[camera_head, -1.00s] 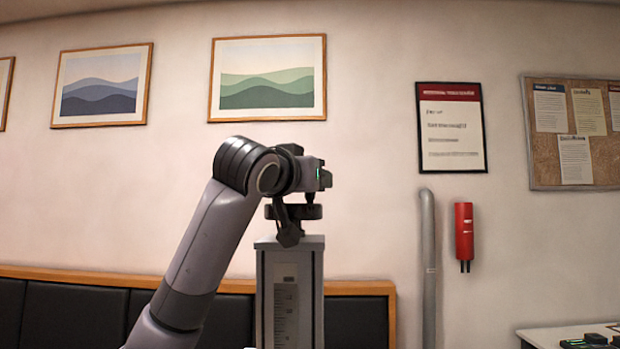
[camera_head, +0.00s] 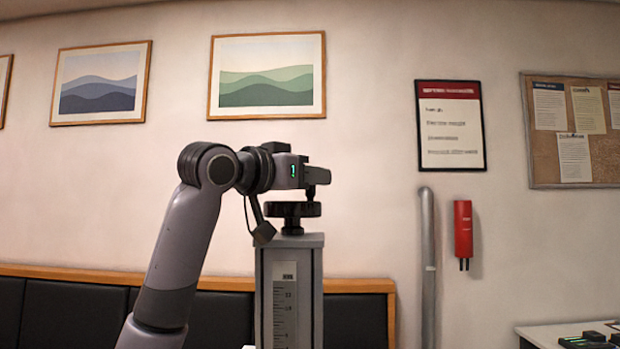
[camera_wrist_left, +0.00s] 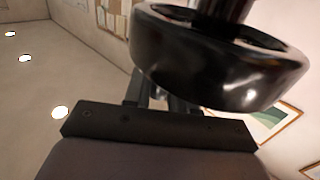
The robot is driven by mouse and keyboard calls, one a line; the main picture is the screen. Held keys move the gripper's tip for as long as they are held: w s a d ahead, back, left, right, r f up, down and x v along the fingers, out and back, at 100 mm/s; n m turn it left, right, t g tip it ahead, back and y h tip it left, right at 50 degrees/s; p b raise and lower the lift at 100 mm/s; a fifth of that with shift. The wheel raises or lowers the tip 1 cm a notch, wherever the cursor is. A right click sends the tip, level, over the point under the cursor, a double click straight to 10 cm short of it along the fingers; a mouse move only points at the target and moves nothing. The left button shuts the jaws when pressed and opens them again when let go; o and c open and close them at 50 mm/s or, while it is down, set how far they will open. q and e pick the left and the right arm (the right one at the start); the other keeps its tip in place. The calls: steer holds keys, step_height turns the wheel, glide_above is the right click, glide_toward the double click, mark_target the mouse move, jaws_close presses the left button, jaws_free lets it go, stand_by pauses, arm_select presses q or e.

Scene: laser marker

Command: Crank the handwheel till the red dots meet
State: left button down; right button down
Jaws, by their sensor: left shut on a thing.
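The black handwheel (camera_head: 286,209) sits on top of a grey column (camera_head: 312,300) with a printed scale plate (camera_head: 285,312) on its front. My left gripper (camera_head: 318,177) reaches over the wheel from the left and is shut on its crank handle (camera_head: 311,193) at the right side of the rim. The fingers hide most of the handle. In the left wrist view the handwheel (camera_wrist_left: 215,70) fills the upper right as a glossy black ring, and the gripper (camera_wrist_left: 165,88) is partly behind it. I see no red dots in either view. My right gripper is not in view.
A dark padded bench back (camera_head: 60,310) runs along the wall behind the column. A grey pipe (camera_head: 428,260) and a red wall-mounted cylinder (camera_head: 463,232) are to the right. A white table (camera_head: 540,335) with small devices is at the lower right. The air around the wheel looks free.

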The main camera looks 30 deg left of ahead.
arm_select(q)
steer(key=m+g+h, duration=0.1)
steer(key=h, duration=0.1)
steer(key=s+m+h, duration=0.1)
steer(key=m+h, duration=0.1)
steer(key=h, duration=0.1)
steer(key=shift+d+m+g+h, duration=0.15)
steer(key=shift+m+g+h, duration=0.15)
steer(key=shift+g, duration=0.1)
steer(key=m+g+h, duration=0.1)
steer(key=m+h, duration=0.1)
steer(key=s+m+g+h, duration=0.1)
steer(key=g+h, duration=0.1)
steer(key=shift+d+r+m+h, duration=0.1)
steer(key=shift+r+m+h, duration=0.05)
steer(key=shift+m+h, duration=0.2)
steer(key=m+g+h, duration=0.1)
steer(key=m+g, duration=0.1)
steer(key=s+m+g+h, duration=0.1)
steer(key=g+h, duration=0.1)
steer(key=shift+m+g, duration=0.35)
steer(key=shift+g, duration=0.05)
steer(key=shift+s+m+g+h, duration=0.15)
steer(key=shift+m+g+h, duration=0.55)
steer(key=shift+g, duration=0.5)
steer(key=shift+s+m+g, duration=0.1)
steer(key=shift+m+g, duration=0.6)
steer(key=shift+g, duration=0.2)
steer(key=c, duration=1.1)
jaws_free()
